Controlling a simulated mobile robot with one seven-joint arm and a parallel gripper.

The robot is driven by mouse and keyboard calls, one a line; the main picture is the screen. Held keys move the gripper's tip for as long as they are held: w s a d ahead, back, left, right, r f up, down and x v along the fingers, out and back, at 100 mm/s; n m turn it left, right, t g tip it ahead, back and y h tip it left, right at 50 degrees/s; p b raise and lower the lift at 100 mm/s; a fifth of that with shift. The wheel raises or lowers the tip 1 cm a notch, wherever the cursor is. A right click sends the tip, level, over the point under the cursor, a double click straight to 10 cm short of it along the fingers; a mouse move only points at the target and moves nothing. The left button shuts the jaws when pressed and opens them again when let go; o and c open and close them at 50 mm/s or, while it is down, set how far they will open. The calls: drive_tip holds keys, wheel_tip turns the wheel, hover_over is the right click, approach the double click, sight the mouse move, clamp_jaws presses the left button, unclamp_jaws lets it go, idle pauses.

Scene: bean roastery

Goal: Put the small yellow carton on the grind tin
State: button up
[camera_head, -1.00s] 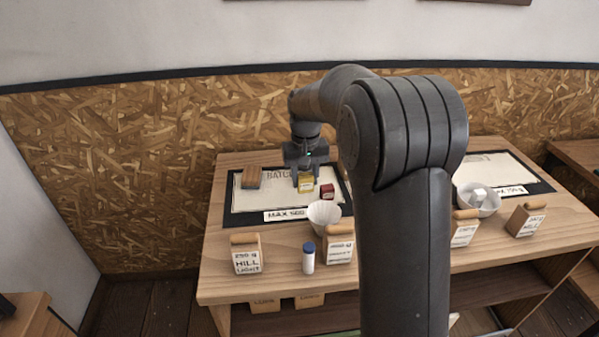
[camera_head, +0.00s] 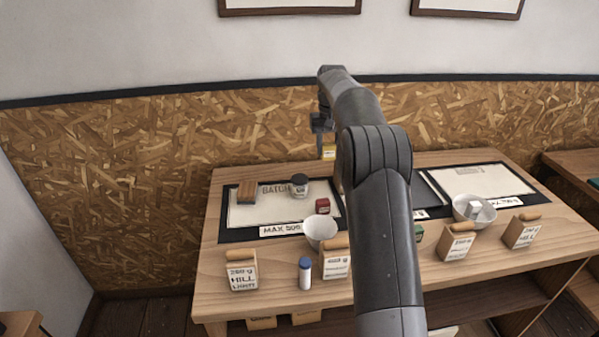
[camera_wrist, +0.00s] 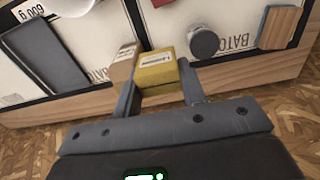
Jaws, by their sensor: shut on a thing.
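My gripper (camera_head: 323,140) is shut on the small yellow carton (camera_head: 328,154) and holds it in the air above the back of the table. In the wrist view the yellow carton (camera_wrist: 155,70), with a pale label on top, sits between the two fingers of my gripper (camera_wrist: 158,88). The round grind tin (camera_head: 299,188), pale with a dark lid, stands on the left board, lower and to the left of the carton. In the wrist view the tin (camera_wrist: 205,42) is right of the carton and apart from it. My arm hides part of the table.
A wooden-topped block (camera_head: 247,192) and a small red box (camera_head: 322,206) flank the tin on the left board. A white bowl (camera_head: 320,231), a blue-capped bottle (camera_head: 305,272) and labelled bags (camera_head: 241,270) stand in front. A tan box (camera_wrist: 124,63) shows beside the carton in the wrist view.

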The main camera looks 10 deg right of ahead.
drive_tip(key=w+a+f, duration=0.1)
drive_tip(key=a+f, duration=0.1)
drive_tip(key=w+a+f, duration=0.1)
drive_tip(key=w+a, duration=0.1)
drive_tip(key=a, duration=0.1)
drive_tip(key=w+a+f, duration=0.1)
drive_tip(key=a+f, duration=0.1)
drive_tip(key=a, duration=0.1)
drive_tip(key=shift+w+f, duration=0.25)
drive_tip(key=shift+f, duration=2.05)
drive_tip(key=shift+f, duration=0.2)
drive_tip(key=o, duration=0.9)
drive_tip(key=shift+o, duration=0.2)
drive_tip(key=shift+r, duration=0.1)
